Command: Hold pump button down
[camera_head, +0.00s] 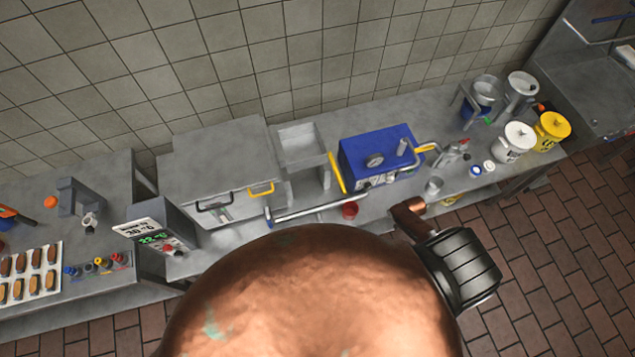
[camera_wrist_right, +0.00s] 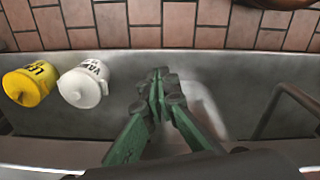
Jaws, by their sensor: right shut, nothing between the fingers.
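A blue unit (camera_head: 352,158) with a round gauge (camera_head: 374,161) stands on the steel bench in the head view and looks like the pump. I cannot make out its button for certain. A small red round piece (camera_head: 350,210) sits at the bench's front, left of my right arm. My right gripper (camera_wrist_right: 160,82), with green fingers, shows in the right wrist view. It is shut and empty over the bench, beside a white bucket (camera_wrist_right: 84,84). In the head view my right arm reaches over the bench's front edge; contact with any button cannot be seen. My left gripper is not in view.
A yellow bucket (camera_wrist_right: 28,84) stands by the white one. A curved dark pipe (camera_wrist_right: 290,108) lies right of the gripper in the wrist view. A control box with a display (camera_head: 150,232), a steel chest (camera_head: 218,160) and a tray of pastries (camera_head: 28,274) stand farther left.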

